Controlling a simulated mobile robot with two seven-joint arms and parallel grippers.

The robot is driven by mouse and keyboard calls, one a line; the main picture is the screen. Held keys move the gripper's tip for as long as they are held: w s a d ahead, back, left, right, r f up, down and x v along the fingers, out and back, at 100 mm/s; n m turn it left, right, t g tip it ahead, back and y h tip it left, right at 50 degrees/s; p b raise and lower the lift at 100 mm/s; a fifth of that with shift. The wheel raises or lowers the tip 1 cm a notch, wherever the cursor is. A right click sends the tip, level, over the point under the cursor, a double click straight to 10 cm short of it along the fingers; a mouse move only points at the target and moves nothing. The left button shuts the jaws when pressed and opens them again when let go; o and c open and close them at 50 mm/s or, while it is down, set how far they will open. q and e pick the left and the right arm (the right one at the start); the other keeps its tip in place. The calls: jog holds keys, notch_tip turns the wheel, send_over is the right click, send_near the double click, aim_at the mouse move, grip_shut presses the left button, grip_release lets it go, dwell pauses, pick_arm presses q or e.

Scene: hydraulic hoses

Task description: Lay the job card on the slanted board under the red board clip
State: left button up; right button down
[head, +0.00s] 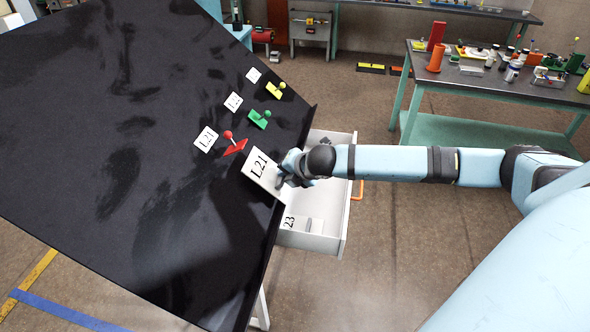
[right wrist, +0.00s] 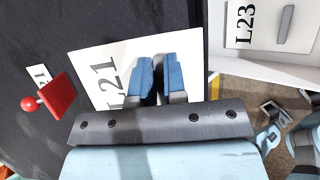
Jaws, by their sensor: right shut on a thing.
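The white job card marked L21 (head: 259,167) is over the right part of the black slanted board (head: 120,150), near its edge. My right gripper (head: 287,174) is shut on the card's right side. In the right wrist view the blue fingers (right wrist: 160,78) lie over the card (right wrist: 100,62) and hide part of its print. The red board clip (head: 238,147), with a red ball knob, sits just up and left of the card. It also shows in the right wrist view (right wrist: 58,95), apart from the card. I cannot tell whether the card touches the board. My left gripper is out of view.
A green clip (head: 260,119) and a yellow clip (head: 275,91) stand farther up the board, with small white labels beside the clips. An open white drawer (head: 335,215) under the board's right edge holds a card marked 23 (head: 290,222). A workbench (head: 500,85) stands back right.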

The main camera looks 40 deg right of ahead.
jog(key=shift+w+a+f, duration=0.15)
jog(key=shift+w+a, duration=0.15)
jog(key=shift+w+a+f+b, duration=0.15)
jog(key=shift+w+a+f, duration=0.2)
jog(key=shift+f, duration=0.15)
jog(key=shift+w+a+f+b, duration=0.2)
jog(key=shift+w+f, duration=0.1)
jog(key=shift+f, duration=0.2)
jog(key=c, duration=1.1)
grip_release()
jog(key=shift+s, duration=0.1)
jog(key=shift+s+d+r, duration=0.1)
jog(key=shift+s+r, duration=0.1)
jog(key=shift+r, duration=0.05)
jog(key=b+v, duration=0.1)
jog(key=v, duration=1.2)
jog(key=shift+r+b, duration=0.15)
jog(key=shift+b, duration=0.25)
